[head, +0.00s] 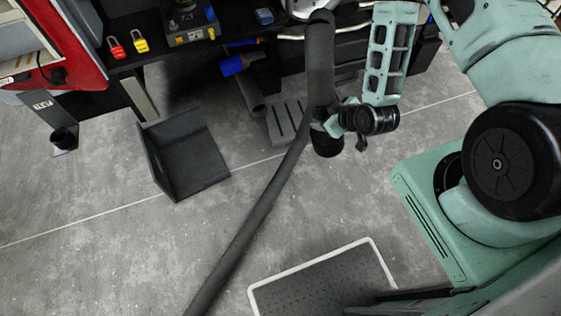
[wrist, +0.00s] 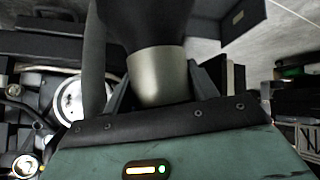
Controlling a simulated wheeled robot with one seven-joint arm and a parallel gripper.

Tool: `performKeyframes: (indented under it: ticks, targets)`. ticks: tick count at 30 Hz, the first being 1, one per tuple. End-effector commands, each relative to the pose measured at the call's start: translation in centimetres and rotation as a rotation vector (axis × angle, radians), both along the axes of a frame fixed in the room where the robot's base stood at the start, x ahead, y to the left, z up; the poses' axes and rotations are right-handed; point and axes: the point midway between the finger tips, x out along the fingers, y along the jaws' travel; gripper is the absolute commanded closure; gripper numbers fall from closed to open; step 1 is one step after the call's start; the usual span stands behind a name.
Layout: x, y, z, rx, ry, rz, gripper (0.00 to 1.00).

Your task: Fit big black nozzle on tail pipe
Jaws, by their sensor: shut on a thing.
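The big black nozzle (head: 326,144) hangs below my gripper (head: 338,122) in the head view, above the floor. In the wrist view the nozzle (wrist: 147,22) is a wide black piece with a silver collar (wrist: 158,76). My gripper (wrist: 162,92) is shut on that collar, one finger at each side. A thick grey hose (head: 320,60) rises above the nozzle, and a long grey hose (head: 258,205) runs to the lower left; how they join is hidden. A grey pipe end (head: 251,98) shows under the bench; I cannot tell whether it is the tail pipe.
A black angled panel (head: 190,160) stands on the open concrete floor. A dark bench (head: 125,62) crosses the back, with red and yellow padlocks. A slotted grey plate (head: 285,122) lies behind the nozzle. A white-edged mat (head: 325,285) lies in front. A small black cup (head: 63,139) is far left.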

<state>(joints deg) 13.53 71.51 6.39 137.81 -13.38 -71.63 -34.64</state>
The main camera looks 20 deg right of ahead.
Motion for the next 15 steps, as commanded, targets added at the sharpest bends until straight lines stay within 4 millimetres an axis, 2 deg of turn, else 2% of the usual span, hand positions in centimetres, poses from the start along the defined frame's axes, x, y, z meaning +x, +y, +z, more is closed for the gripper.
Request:
performKeyframes:
  ticks: [1,15]
  targets:
    - [0.5,0.2,-1.7,-0.031,-0.006,0.045,0.75]
    - [2.9,1.9,-8.6,-0.347,-0.052,0.46,0.75]
